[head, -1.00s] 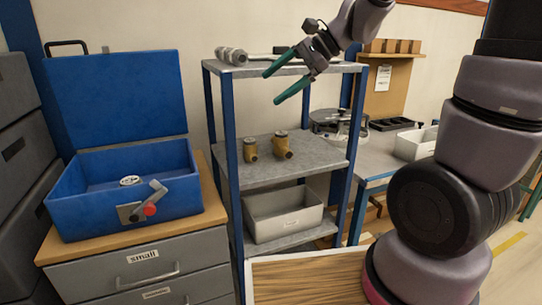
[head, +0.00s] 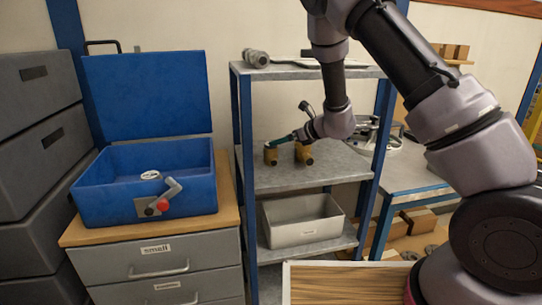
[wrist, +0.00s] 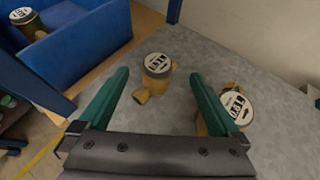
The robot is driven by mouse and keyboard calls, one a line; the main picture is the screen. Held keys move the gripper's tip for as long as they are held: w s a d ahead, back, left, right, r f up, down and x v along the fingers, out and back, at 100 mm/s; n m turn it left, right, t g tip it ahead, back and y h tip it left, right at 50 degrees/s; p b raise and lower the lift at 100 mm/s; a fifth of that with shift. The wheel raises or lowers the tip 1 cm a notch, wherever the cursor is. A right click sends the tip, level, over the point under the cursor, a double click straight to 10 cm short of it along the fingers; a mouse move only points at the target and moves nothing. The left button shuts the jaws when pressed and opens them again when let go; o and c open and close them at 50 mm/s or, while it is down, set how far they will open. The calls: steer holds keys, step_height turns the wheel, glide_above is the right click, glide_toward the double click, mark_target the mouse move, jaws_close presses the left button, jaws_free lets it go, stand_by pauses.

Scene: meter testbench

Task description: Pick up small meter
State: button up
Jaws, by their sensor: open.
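Two brass meters stand upright on the middle shelf. The smaller one, on the left in the head view (head: 270,156), appears in the wrist view (wrist: 155,78) with a round white dial face, lined up between my fingers. The larger meter (head: 304,154) stands to its right; it also shows in the wrist view (wrist: 236,108), outside my right finger and partly hidden by it. My gripper (wrist: 159,75) is open and empty, its teal fingers pointing toward the small meter. In the head view my gripper (head: 284,139) is beside the meters' tops. Contact cannot be told.
An open blue case (head: 150,178) with a meter inside (head: 150,174) sits on the drawer cabinet (head: 165,265) at left. A blue shelf post (head: 247,165) stands at the shelf's left front. A grey bin (head: 300,222) is below; pipe fittings (head: 256,58) lie on the top shelf.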

mark_target(266, 145)
steer(key=x, duration=0.5)
steer(key=shift+w, duration=0.1)
steer(key=x, duration=0.5)
steer(key=shift+a+f, duration=0.2)
steer(key=shift+a, duration=0.05)
steer(key=c, duration=1.5)
jaws_close()
steer(key=shift+r, duration=0.25)
